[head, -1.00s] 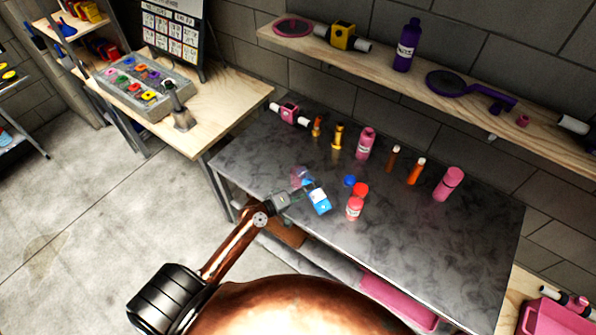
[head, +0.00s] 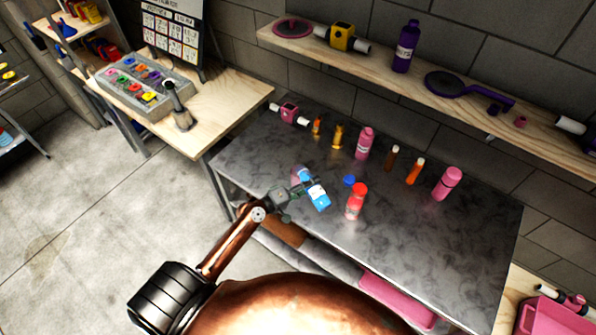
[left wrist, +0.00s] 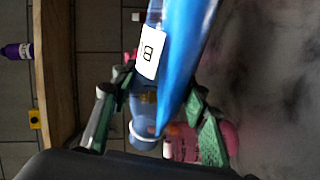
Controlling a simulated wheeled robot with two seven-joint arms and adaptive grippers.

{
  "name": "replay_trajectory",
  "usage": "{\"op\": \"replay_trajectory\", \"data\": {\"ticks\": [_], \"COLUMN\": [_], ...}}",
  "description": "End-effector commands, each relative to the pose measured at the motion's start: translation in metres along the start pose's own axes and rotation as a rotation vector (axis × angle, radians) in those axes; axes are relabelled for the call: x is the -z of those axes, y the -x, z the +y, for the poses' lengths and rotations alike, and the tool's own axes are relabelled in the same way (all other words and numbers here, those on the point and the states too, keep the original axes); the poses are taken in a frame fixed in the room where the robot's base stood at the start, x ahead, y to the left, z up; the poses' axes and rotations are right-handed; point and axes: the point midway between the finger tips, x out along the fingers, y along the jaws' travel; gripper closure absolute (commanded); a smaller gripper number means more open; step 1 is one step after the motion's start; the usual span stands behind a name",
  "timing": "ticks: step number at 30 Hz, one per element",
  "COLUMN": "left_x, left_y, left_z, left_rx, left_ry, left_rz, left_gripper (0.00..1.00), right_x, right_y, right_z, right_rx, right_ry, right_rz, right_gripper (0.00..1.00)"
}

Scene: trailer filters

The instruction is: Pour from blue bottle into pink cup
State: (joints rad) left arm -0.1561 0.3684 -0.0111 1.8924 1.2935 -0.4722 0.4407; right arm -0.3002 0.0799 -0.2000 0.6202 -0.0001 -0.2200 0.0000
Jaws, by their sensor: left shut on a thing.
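My left gripper (head: 292,199) is shut on the blue bottle (head: 317,195), which has a white label and is tilted above the dark table. In the left wrist view, the bottle (left wrist: 180,60) lies between the green fingers (left wrist: 155,125) and is blurred. A faint pinkish, see-through shape (head: 297,175) shows just behind the bottle's upper end; it may be the pink cup, but the gripper and bottle partly cover it. I cannot tell whether the bottle touches it. My right gripper is not in view.
A wooden shelf (head: 400,75) overhangs the back. The table's front right is clear.

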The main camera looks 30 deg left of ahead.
Motion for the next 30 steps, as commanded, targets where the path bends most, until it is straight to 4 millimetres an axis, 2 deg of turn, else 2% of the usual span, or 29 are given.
{"op": "replay_trajectory", "data": {"ticks": [30], "left_x": [0.0039], "left_y": [0.0007], "left_z": [0.0084], "left_rx": [-0.002], "left_ry": [0.086], "left_rz": [-0.014], "left_gripper": [0.92], "right_x": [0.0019], "right_y": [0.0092], "right_z": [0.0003], "right_rx": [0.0], "right_ry": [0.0], "right_rz": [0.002], "right_gripper": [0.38]}}
